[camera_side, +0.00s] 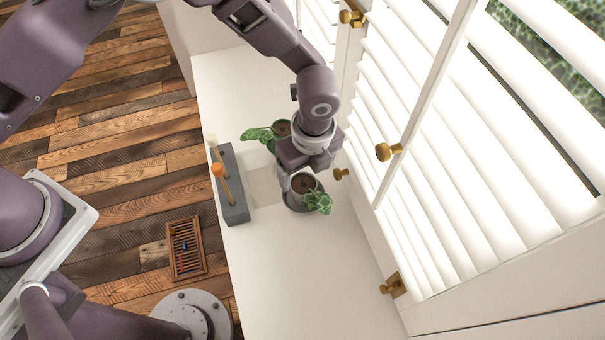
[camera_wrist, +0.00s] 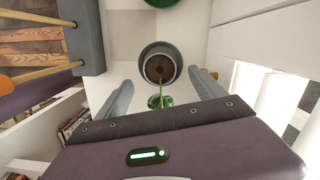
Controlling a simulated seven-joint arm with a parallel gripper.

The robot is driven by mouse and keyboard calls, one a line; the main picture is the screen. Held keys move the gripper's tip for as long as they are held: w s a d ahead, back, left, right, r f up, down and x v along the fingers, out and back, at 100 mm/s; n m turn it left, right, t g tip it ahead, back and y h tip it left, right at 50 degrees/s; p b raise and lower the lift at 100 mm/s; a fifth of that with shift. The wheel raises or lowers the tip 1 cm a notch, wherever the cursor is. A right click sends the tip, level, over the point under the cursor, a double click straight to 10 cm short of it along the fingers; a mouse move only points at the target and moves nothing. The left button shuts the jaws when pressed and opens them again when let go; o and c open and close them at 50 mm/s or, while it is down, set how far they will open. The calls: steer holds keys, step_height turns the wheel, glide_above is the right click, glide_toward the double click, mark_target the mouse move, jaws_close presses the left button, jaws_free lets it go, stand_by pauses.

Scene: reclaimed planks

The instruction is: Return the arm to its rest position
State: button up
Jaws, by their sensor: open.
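My gripper (camera_side: 304,168) is low over the white sill, beside the window shutters. In the wrist view its two grey fingers stand wide apart, and my gripper (camera_wrist: 160,80) has nothing clamped between them. A small potted plant (camera_side: 304,184) with a drooping green leafy stem stands on a dark grey saucer (camera_side: 291,206) just below the gripper. In the wrist view the pot (camera_wrist: 160,65) shows between and slightly beyond the fingertips, its leaves toward me. I cannot tell whether a finger touches the pot.
A second potted plant (camera_side: 282,128) stands behind the gripper, partly hidden. A grey block holding wooden-handled tools (camera_side: 236,214) stands left on the sill's edge. White louvred shutters (camera_side: 440,150) with brass knobs (camera_side: 383,152) rise close on the right. The sill's front part is clear.

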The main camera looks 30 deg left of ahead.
steer(key=shift+r, duration=0.35)
steer(key=s+a+r+n+t, duration=0.1)
steer(key=s+a+r+n, duration=0.1)
steer(key=a+r+n, duration=0.8)
steer(key=s+a+r+n+t, duration=0.15)
steer(key=a+r, duration=0.45)
steer(key=r, duration=1)
steer(key=s+a+r+n+t, duration=0.1)
steer(key=s+a+r+n, duration=0.1)
steer(key=s+a+n, duration=0.2)
steer(key=s+a+r+n+t+h, duration=0.1)
steer(key=s+a+r+n, duration=0.2)
steer(key=s+n, duration=0.5)
steer(key=s+a, duration=0.1)
steer(key=s, duration=0.4)
steer(key=shift+r+n, duration=0.2)
steer(key=shift+n, duration=0.15)
